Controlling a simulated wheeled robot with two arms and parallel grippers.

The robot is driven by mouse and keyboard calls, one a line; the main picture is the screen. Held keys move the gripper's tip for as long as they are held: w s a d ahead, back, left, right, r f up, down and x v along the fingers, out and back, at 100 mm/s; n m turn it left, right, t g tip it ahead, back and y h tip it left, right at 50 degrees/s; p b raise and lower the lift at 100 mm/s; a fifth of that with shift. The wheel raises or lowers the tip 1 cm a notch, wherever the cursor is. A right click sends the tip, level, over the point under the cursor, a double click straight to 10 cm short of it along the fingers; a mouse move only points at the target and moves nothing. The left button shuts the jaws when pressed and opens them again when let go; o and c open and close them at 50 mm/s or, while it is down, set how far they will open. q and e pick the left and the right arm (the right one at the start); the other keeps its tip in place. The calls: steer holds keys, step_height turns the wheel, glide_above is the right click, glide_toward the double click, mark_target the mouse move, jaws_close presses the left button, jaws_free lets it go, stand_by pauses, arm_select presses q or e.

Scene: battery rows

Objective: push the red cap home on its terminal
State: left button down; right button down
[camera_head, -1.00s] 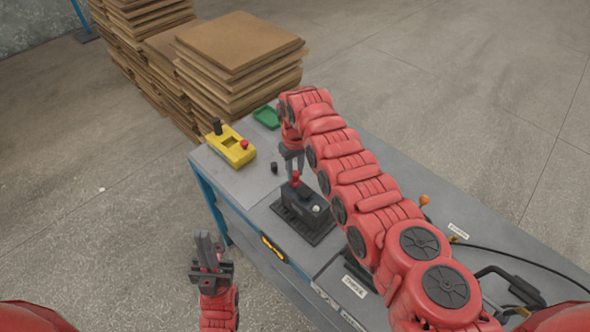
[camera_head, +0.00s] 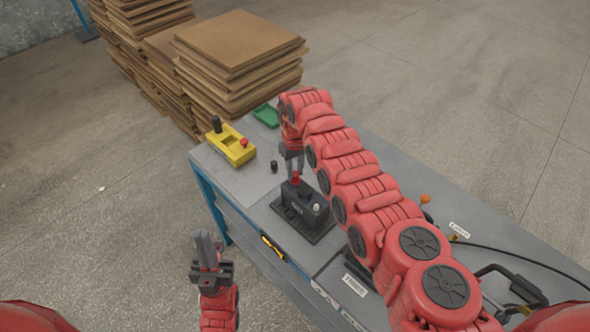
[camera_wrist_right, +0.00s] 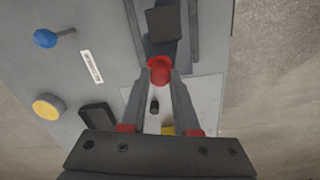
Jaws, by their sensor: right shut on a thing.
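The red cap (camera_head: 296,179) is at the far left end of the dark battery (camera_head: 307,203), over the terminal there. I cannot tell how far it is seated, as the terminal under it is hidden. My right gripper (camera_head: 296,171) is shut on the red cap, and in the right wrist view the cap (camera_wrist_right: 159,70) sits between the two fingertips. The battery also shows in the right wrist view (camera_wrist_right: 164,24), just beyond the cap. My left gripper (camera_head: 207,246) is empty, off the table's near left side; I cannot tell whether its fingers touch.
The battery stands on a dark base on the grey table (camera_head: 232,185). A small black cap (camera_head: 274,166), a yellow box (camera_head: 233,149) with a red button and a green tray (camera_head: 266,117) are at the far end. Stacked boards (camera_head: 240,50) stand beyond the table.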

steer(key=shift+c, duration=0.4)
jaws_free()
steer(key=shift+r+p, duration=0.8)
steer(key=shift+r, duration=0.45)
steer(key=shift+r+p, duration=0.35)
steer(key=shift+r, duration=1.9)
